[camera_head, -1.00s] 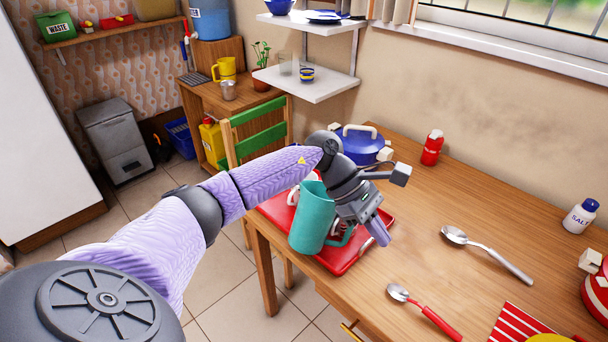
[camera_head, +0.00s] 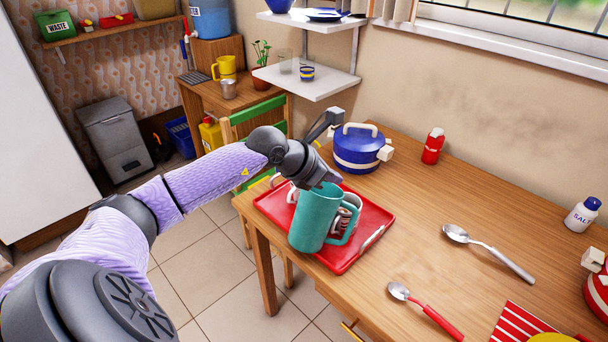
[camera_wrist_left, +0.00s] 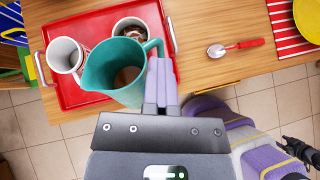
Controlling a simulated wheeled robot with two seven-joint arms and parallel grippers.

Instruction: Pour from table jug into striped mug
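The left wrist view looks down into the jug (camera_wrist_left: 104,72); a brownish patch shows inside. A white mug (camera_wrist_left: 63,53) stands left of it there. I cannot make out which is striped. My left gripper (camera_head: 331,180) is above and behind the jug's rim.
A blue lidded pot (camera_head: 357,152) and a red bottle (camera_head: 433,147) stand behind the tray. Spoons (camera_head: 456,233) and a striped cloth (camera_head: 515,323) lie to the right. A green chair (camera_head: 258,115) is against the table's left side.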

